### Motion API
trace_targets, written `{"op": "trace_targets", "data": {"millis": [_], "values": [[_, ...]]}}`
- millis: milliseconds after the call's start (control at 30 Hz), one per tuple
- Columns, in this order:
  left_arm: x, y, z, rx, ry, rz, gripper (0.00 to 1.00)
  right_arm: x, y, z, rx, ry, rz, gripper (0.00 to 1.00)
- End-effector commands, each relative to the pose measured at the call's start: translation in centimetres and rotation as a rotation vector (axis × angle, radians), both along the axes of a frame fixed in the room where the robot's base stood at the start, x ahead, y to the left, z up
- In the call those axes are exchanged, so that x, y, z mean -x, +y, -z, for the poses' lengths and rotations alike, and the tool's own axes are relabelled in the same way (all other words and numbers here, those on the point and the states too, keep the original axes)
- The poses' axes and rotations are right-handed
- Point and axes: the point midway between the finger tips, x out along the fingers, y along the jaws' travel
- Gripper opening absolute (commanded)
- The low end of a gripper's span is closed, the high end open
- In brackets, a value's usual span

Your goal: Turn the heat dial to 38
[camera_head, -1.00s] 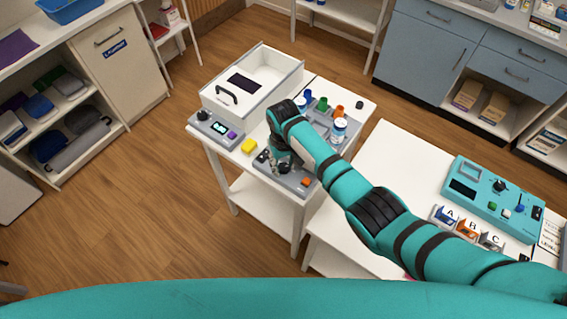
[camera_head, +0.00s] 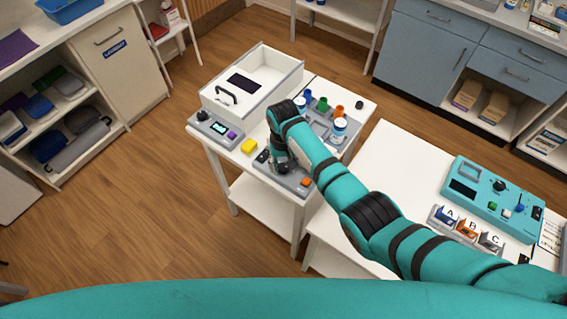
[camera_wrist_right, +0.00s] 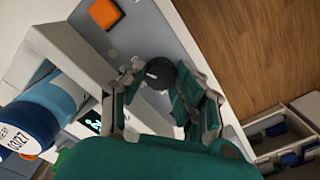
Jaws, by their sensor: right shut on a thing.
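My right gripper (camera_head: 281,165) is low over a grey device (camera_head: 292,185) near the front corner of the white table. In the right wrist view its fingers (camera_wrist_right: 160,86) are closed around a round black dial (camera_wrist_right: 159,72), one on each side. The dial's marks and pointer are too small or hidden to read. An orange button (camera_wrist_right: 105,13) on the device is beside the dial. A small dark display (camera_wrist_right: 95,122) shows green digits, partly covered and not readable. My left gripper is not in view.
A white bin with a handle (camera_head: 262,72) stands behind. A control box with a display (camera_head: 216,129) and a yellow block (camera_head: 249,146) are left of my gripper. A white and blue bottle (camera_head: 338,130) and coloured vials stand close behind my forearm. A teal console (camera_head: 490,195) is at right.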

Motion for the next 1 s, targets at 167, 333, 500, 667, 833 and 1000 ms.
{"op": "trace_targets", "data": {"millis": [167,333,500,667,833,1000], "values": [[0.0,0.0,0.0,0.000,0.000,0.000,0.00,0.0,0.1,-0.1,-0.001,-0.001,-0.001,0.43],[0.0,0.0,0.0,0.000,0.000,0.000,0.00,0.0,0.1,0.0,-0.001,0.000,-0.001,0.54],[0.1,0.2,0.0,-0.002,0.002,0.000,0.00,0.0,0.0,-0.1,-0.001,0.000,-0.001,0.54],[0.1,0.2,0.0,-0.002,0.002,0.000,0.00,-0.1,0.1,-1.3,-0.002,-0.003,-0.002,0.54],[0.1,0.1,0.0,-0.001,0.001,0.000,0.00,-0.1,0.1,-4.7,-0.003,-0.005,-0.001,0.54],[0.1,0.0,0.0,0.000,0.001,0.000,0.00,-0.1,0.1,-8.4,-0.003,-0.005,-0.001,0.54]]}}
